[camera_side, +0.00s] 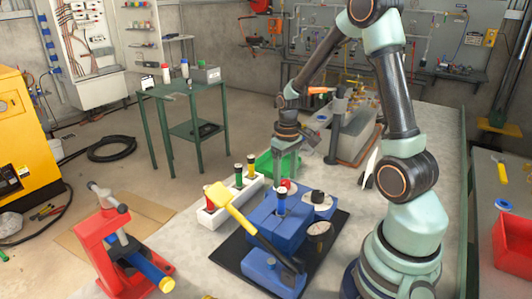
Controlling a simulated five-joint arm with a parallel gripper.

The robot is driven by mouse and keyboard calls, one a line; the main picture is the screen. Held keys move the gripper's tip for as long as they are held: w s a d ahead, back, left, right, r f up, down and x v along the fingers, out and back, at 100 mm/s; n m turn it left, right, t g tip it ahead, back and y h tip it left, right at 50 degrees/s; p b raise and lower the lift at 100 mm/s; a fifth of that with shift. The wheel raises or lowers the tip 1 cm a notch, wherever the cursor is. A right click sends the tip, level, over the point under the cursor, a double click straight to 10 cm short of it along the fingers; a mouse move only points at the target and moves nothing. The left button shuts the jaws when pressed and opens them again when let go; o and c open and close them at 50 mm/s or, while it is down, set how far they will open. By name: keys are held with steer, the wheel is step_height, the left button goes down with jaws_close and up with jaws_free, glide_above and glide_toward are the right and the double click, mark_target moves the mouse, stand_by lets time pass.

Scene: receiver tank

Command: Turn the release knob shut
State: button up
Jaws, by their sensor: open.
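A blue receiver tank assembly (262,219) sits on a black mat in the middle of the bench. On top of it are a small red round part (287,184), a slim upright blue-and-dark part (281,201), and a dark-topped round part (318,197) to the right. I cannot tell which of these is the release knob. My gripper (285,172) points down just above the tank, over the red and upright parts. It is open, with nothing seen held in it. Its fingertips are small, and I cannot tell whether they touch anything.
A red stand (103,238) is at front left. A grey vise-like block (350,140) stands behind right.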

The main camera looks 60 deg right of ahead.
steer(key=shift+f, duration=0.7)
jaws_close()
